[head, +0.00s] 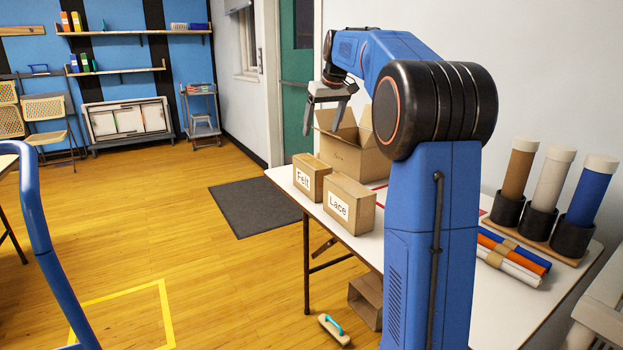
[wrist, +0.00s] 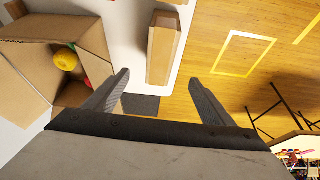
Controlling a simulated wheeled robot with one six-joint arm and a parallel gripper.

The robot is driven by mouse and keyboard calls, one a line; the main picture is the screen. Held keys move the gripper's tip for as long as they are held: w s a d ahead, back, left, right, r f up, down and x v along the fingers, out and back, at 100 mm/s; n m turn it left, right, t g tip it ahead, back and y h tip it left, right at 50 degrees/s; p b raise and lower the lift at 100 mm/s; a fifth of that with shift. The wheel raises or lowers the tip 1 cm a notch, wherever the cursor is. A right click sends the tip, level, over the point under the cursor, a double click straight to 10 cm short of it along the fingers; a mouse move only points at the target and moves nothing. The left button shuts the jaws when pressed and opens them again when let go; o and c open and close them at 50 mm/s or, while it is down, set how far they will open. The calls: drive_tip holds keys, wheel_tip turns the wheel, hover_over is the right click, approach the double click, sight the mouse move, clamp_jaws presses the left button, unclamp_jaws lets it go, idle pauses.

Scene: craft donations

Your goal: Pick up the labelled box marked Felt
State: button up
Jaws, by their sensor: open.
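The box marked Felt (head: 308,178) is a small closed brown cardboard box with a white label, standing upright near the table's left edge in the head view. The similar box marked Lace (head: 350,204) stands just in front of it. My gripper (head: 322,118) is open and empty, above and slightly behind the Felt box, clear of it. In the wrist view a closed box, seemingly Felt (wrist: 163,42), lies ahead of and between the open fingers of my gripper (wrist: 158,77); its label does not show there.
An open carton (head: 352,158) stands behind the boxes; the wrist view shows yellow and red round things in it. Tubes in black holders (head: 537,222) and rolls (head: 512,259) are at the table's right. A dark mat (head: 253,208) lies on the open floor left.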

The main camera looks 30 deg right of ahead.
approach(312, 162)
drive_tip(key=x, duration=0.4)
drive_tip(key=d+x, duration=0.1)
drive_tip(key=x, duration=0.1)
drive_tip(key=shift+w, duration=0.3)
drive_tip(key=shift+a+x, duration=0.2)
drive_tip(key=shift+x, duration=1.2)
drive_tip(key=shift+a+x, duration=0.15)
drive_tip(key=shift+x, duration=1.25)
drive_tip(key=shift+s, duration=0.15)
drive_tip(key=shift+c, duration=0.7)
drive_tip(key=c, duration=1.3)
